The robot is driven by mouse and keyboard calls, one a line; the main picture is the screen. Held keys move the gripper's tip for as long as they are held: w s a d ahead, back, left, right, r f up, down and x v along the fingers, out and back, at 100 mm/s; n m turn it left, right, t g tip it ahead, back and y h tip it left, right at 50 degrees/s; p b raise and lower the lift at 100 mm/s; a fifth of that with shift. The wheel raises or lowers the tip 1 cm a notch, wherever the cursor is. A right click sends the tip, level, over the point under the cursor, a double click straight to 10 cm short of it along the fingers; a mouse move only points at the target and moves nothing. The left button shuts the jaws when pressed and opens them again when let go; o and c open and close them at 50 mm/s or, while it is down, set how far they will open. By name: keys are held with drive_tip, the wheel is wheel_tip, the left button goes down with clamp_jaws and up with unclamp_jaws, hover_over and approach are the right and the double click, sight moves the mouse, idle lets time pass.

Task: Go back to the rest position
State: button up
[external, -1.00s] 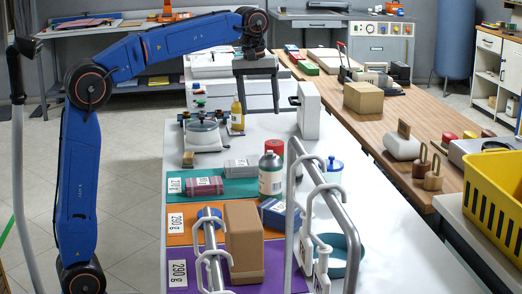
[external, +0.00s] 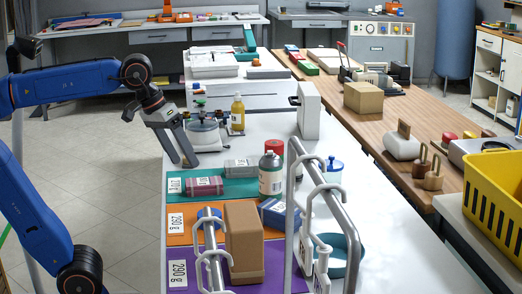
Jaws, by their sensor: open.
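My gripper (external: 183,164) is at the left edge of the white table (external: 236,154), pointing down and tilted, with its two fingers apart and nothing between them. My blue arm comes in from the left edge of the external view.
Teal (external: 250,187), orange (external: 180,224) and purple (external: 262,276) mats carry packages, including a brown box (external: 243,240). A yellow bottle (external: 238,115) stands behind the scale. A metal rail with hooks (external: 340,205) stands in front. Open floor (external: 120,190) lies left of the table.

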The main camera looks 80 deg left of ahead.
drive_tip(key=s+d+f+m+t, duration=0.1)
drive_tip(key=s+d+f+m, duration=0.25)
drive_tip(key=s+f, duration=0.6)
wheel_tip(320, 180, down, 10)
drive_tip(key=s+a+m+g, duration=0.1)
drive_tip(key=s+m, duration=0.1)
drive_tip(key=m, duration=0.1)
drive_tip(key=shift+s+a+f, duration=0.15)
drive_tip(key=shift+a+f, duration=0.05)
drive_tip(key=shift+a, duration=0.15)
